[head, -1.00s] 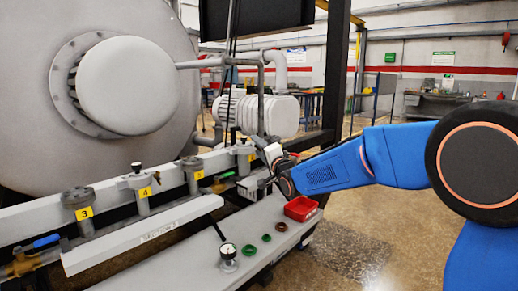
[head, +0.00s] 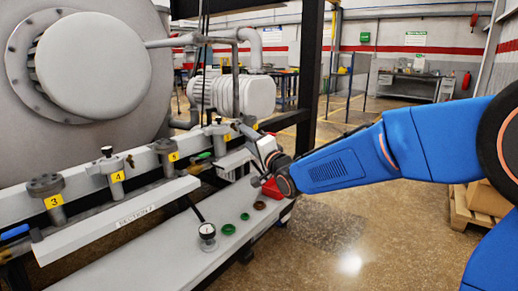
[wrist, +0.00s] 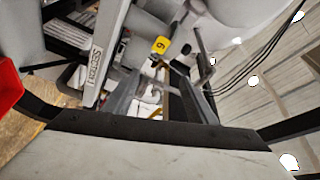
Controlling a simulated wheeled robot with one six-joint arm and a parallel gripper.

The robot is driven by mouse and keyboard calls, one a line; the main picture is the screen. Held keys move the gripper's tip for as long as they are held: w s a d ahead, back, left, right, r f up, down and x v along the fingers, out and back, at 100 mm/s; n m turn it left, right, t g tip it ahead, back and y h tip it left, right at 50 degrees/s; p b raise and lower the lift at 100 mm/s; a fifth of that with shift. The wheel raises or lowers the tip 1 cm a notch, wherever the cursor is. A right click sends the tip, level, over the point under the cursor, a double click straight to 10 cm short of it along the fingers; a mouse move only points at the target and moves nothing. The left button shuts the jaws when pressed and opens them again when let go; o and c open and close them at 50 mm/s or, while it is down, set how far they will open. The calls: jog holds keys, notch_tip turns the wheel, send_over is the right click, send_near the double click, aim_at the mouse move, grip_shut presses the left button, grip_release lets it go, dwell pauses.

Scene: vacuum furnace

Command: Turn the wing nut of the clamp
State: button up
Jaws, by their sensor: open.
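A row of grey clamped ports on the pale rail carries yellow number tags. In the head view, port 4 (head: 116,172) has a black knob on top and a small brass-coloured piece (head: 130,160) at its right side, too small to tell whether it is the clamp's wing nut. My gripper (head: 245,130) is beside the far end of the row, right of the port tagged 6 (head: 227,137). In the wrist view my gripper (wrist: 163,92) is open, with nothing clearly held between its fingers. The 6 tag (wrist: 160,45) shows beyond them.
A lower bench shelf holds a dial gauge (head: 207,232), green rings (head: 228,229), a brown ring (head: 259,205) and a red bin (head: 272,190) partly behind my arm. A dark upright post (head: 306,80) stands behind. The floor to the right is open, with a pallet (head: 480,205) farther right.

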jog(key=v, duration=0.7)
jog(key=shift+w+f, duration=0.1)
jog(key=shift+c, duration=0.7)
